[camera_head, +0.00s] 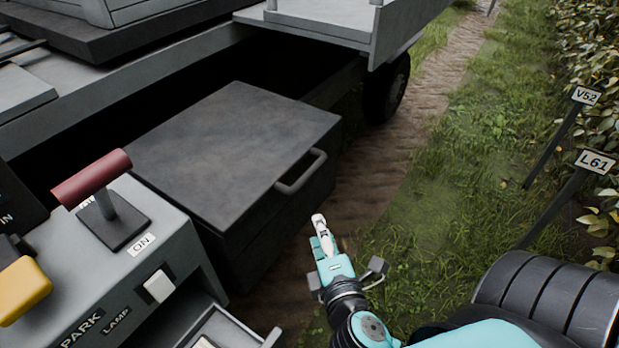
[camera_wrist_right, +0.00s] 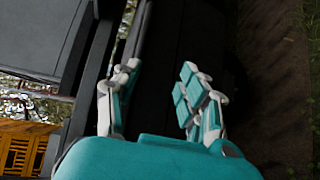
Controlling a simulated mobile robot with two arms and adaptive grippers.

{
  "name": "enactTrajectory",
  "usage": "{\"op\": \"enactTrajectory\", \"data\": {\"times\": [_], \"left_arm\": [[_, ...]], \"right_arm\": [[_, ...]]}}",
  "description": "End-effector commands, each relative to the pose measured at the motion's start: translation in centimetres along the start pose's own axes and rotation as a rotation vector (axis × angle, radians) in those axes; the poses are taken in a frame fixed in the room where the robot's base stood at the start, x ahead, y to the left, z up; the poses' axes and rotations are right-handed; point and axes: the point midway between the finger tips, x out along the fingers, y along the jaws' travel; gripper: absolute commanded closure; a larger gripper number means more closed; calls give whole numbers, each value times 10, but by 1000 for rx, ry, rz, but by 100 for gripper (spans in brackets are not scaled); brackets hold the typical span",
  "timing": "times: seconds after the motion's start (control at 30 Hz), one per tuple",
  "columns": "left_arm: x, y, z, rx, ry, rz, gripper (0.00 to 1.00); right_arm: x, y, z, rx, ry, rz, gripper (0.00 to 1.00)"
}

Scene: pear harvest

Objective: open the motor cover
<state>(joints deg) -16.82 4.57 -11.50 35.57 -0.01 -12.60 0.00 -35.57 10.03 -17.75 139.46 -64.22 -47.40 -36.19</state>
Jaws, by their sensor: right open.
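The motor cover (camera_head: 235,140) is a dark grey box lid with a flat top, in the middle of the head view. It looks closed, with a seam below its front edge. Its bar handle (camera_head: 301,172) sticks out from the front face. My right gripper (camera_head: 319,222) is in front of the box, below the handle in the picture and apart from it. In the right wrist view my right gripper (camera_wrist_right: 160,92) has its teal and white fingers spread, with nothing between them. A dark surface lies beyond the fingers. My left gripper is not in view.
A control panel (camera_head: 185,235) with a red-gripped lever (camera_head: 92,179), a yellow knob and a lamp switch stands at the lower left. An open drawer (camera_head: 225,330) is below it. A wheel (camera_head: 386,92) is behind the box. Grass and signposts lie right.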

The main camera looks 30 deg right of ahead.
Motion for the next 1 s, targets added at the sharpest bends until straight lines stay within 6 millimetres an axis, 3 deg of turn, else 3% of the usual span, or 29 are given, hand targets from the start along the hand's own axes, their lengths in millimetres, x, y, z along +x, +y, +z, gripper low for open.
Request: {"op": "enactTrajectory", "data": {"times": [0.1,0.27,0.67,1.0], "left_arm": [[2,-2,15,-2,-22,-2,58],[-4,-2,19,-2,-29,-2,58],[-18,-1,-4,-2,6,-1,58],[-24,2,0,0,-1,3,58]], "right_arm": [[-6,21,10,-10,-26,44,58],[7,29,13,-14,-33,56,58],[92,33,15,-13,-32,53,58],[152,34,17,-10,-31,51,58]]}}
